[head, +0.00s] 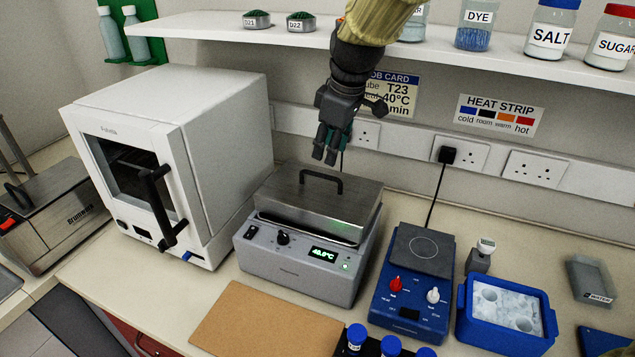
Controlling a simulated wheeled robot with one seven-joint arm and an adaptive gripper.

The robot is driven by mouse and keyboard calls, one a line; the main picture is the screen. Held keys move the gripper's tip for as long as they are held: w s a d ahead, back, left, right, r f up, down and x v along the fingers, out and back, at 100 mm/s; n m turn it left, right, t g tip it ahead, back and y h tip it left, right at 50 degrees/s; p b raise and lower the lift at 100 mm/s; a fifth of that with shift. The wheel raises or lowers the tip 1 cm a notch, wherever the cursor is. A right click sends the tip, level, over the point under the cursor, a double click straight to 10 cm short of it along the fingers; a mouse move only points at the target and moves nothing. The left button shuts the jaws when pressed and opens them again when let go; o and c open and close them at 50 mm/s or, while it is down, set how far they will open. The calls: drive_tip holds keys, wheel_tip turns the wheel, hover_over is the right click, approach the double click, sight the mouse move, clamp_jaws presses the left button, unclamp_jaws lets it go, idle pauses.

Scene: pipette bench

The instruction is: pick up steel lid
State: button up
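The steel lid (345,197) is a brushed metal cover with a black arched handle (321,175). It sits on top of the grey water bath (297,268), whose green display reads 40.0°C. My gripper (325,157) hangs fingers-down just above and behind the lid's handle in the picture, and I see no contact with it. Its fingertips appear close together, but from this angle I cannot tell how far apart they are. Nothing shows between the fingers. The inside of the bath is hidden by the lid.
A white oven (228,126) stands close on the left. A blue hotplate stirrer (408,290) and a blue ice tray (508,318) are on the right. A shelf (440,55) with jars runs above, near my arm. A brown board (262,325) lies in front.

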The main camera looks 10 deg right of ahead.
sight(321, 175)
drive_tip(key=shift+p+x, duration=0.55)
drive_tip(key=shift+x, duration=2)
drive_tip(key=p+x, duration=0.1)
drive_tip(key=x, duration=0.1)
drive_tip(key=p+x, duration=0.1)
drive_tip(key=x, duration=0.1)
drive_tip(key=shift+w+a+r, duration=0.1)
drive_tip(key=shift+w+a, duration=0.1)
drive_tip(key=shift+a, duration=0.05)
drive_tip(key=shift+w+f, duration=0.1)
drive_tip(key=shift+f, duration=0.5)
clamp_jaws()
